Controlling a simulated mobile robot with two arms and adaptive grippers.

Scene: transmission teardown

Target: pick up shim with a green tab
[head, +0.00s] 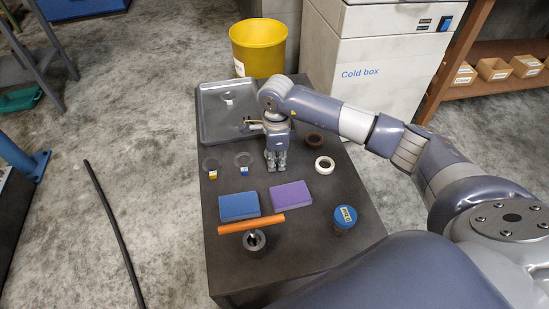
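My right gripper (277,167) points down over the back middle of the dark table, with its arm coming in from the right. Its fingertips are small here, and I cannot tell whether they are apart or hold something. Two thin clear or grey ring shims lie to its left: one with a yellow-orange tab (212,174) and one with a blue tab (244,171). I see no green tab; the gripper hides part of the table beneath and behind it. My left gripper is out of view.
A grey tray (213,128) at the back left holds small parts. A white ring (325,165), brown ring (314,140), blue block (238,206), purple block (291,196), orange rod (251,224), dark cylinder (253,240) and blue-lidded jar (345,218) stand around. A yellow bin (258,50) is behind.

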